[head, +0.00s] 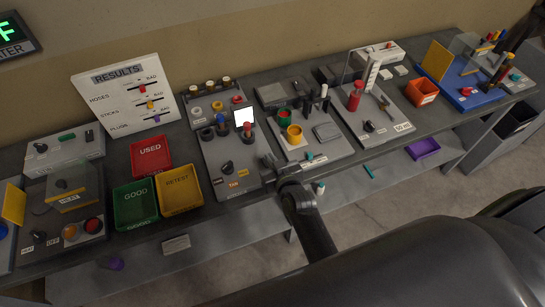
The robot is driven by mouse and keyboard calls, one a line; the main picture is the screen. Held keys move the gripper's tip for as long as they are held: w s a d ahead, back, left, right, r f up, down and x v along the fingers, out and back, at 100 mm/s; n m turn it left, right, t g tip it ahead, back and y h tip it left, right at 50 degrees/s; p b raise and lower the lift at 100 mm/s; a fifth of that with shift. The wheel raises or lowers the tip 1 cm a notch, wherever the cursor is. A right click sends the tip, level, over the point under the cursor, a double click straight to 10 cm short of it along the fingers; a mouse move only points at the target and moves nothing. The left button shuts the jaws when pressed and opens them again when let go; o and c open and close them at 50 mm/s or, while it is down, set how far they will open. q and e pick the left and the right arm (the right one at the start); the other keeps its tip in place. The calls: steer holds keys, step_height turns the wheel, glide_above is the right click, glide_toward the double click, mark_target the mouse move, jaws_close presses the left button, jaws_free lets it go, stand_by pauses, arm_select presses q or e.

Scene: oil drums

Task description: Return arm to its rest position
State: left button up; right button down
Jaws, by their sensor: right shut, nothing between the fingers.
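My right arm comes in from the lower right, large and dark across the foreground. My right gripper (267,160) is small in the head view, just over the bench's front edge, beside the right side of a grey test panel (232,165). Its fingers are shut and hold nothing. My left gripper does not show.
The long bench (345,164) carries several panels, a results board (126,95), a red used bin (150,155), a green good bin (135,204) and a yellow retest bin (180,191). An orange bin (421,92) stands right.

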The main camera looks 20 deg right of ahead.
steer(key=shift+s+r, duration=0.2)
steer(key=shift+s, duration=0.2)
stand_by(0.3)
